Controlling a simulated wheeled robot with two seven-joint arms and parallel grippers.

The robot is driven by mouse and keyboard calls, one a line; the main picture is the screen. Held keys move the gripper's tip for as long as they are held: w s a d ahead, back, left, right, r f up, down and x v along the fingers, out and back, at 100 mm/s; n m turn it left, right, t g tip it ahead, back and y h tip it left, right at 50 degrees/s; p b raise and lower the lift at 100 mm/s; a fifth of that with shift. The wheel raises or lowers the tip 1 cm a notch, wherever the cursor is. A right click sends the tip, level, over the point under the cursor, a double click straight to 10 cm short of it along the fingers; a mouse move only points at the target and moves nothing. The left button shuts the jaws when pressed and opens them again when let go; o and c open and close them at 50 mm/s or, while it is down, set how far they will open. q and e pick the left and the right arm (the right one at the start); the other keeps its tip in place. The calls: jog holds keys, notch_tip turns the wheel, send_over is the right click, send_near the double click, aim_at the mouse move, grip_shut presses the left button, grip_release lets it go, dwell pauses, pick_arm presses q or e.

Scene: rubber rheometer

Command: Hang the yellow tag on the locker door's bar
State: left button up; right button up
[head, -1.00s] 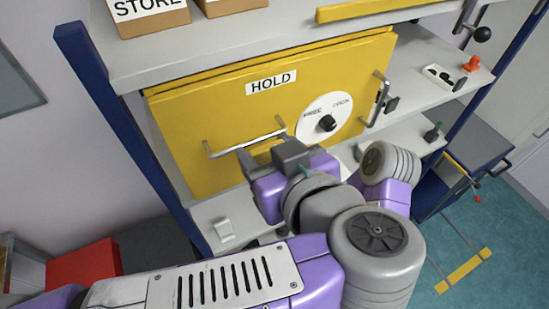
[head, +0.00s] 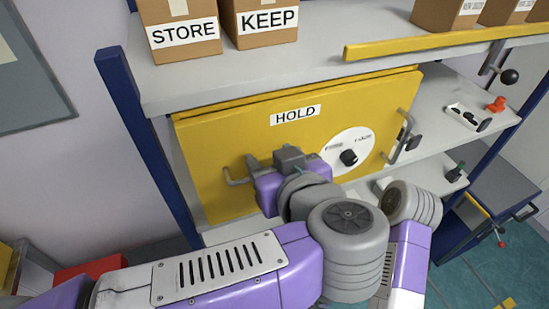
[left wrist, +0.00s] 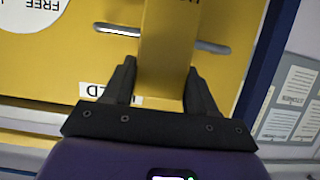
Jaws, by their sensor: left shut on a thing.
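The yellow locker door (head: 225,135) with its HOLD label is shut below the upper shelf. Its grey bar (head: 236,180) shows at its left end; my left gripper (head: 265,162) covers much of the rest. In the left wrist view, the left gripper (left wrist: 157,90) is shut on the yellow tag (left wrist: 165,55), a flat strip running up between the fingers. The bar (left wrist: 118,30) shows on both sides of the tag, which crosses in front of it. I cannot tell whether the tag is hooked on it. The tag is hidden in the head view. My right gripper is out of view.
A dial (head: 348,157) and a door handle (head: 403,140) are right of the bar. STORE (head: 182,35) and KEEP (head: 265,25) boxes stand on the shelf above. A blue post (head: 150,150) bounds the left side. A small tray (head: 468,117) is at right.

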pick_arm(q)
jog(key=shift+f, duration=0.25)
jog(key=o, duration=1.5)
jog(key=shift+c, duration=0.2)
jog(key=v, duration=0.7)
jog(key=shift+s, duration=0.3)
